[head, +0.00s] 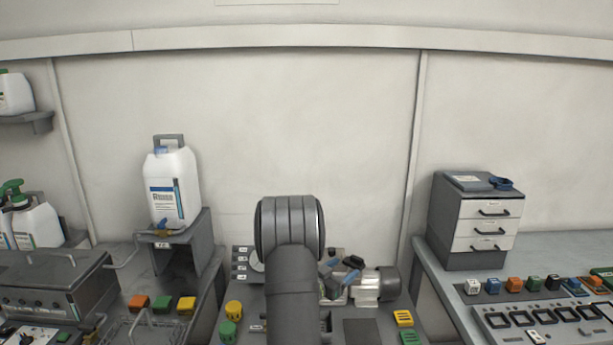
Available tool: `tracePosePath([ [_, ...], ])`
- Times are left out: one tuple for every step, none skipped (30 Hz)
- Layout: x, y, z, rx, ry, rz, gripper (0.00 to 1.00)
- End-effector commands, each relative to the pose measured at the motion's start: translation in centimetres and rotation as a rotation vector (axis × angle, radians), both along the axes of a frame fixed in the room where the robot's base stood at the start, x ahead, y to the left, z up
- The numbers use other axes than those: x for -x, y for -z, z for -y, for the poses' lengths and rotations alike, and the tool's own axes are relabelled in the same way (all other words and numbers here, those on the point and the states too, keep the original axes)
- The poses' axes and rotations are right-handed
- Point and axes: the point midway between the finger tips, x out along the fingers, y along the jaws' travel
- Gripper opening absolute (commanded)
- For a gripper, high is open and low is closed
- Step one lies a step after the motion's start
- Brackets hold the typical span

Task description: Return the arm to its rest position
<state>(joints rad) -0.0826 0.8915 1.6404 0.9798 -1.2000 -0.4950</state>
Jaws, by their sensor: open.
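My arm (292,285) rises from the bottom middle of the head view, with a thick dark grey joint (288,226) at its top. My gripper cannot be seen; the arm may hide it. Behind the arm is a grey bench with a compressor with a silver and dark motor (368,288), partly hidden by the arm. No object is visibly held.
A white jug (172,186) stands on a grey stand (185,243) at left. Yellow and green pieces (234,308) lie beside the arm. A drawer cabinet (475,220) and a panel of square slots (545,320) are at right. The wall above the arm is bare.

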Motion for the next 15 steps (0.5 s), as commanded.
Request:
tracePosePath([
  [0.8, 0.0, -0.9, -0.001, -0.002, -0.002, 0.64],
  [1.2, 0.0, -1.3, -0.001, -0.003, -0.002, 0.64],
  [1.7, 0.0, -1.9, 0.001, -0.003, -0.002, 0.64],
  [2.1, 0.0, -2.3, 0.001, -0.003, -0.002, 0.64],
  [2.5, 0.0, -2.8, 0.0, -0.003, -0.001, 0.64],
  [3.1, 0.0, -3.3, 0.0, -0.003, -0.001, 0.64],
  [3.5, 0.0, -3.7, 0.001, -0.003, -0.001, 0.64],
  [3.9, 0.0, -4.2, 0.0, -0.004, -0.001, 0.64],
  [4.5, 0.0, -4.8, -0.001, -0.003, -0.002, 0.64],
  [4.9, 0.0, -5.2, 0.0, -0.003, -0.001, 0.64],
  [5.3, 0.0, -5.7, 0.001, -0.004, -0.001, 0.64],
  [5.9, 0.0, -6.2, 0.001, -0.003, -0.002, 0.64],
  [6.3, 0.0, -6.7, 0.0, -0.004, -0.001, 0.64],
  [6.7, 0.0, -7.1, 0.001, -0.004, -0.001, 0.64],
  [7.0, 0.0, -7.3, 0.001, -0.006, 0.002, 0.64],
])
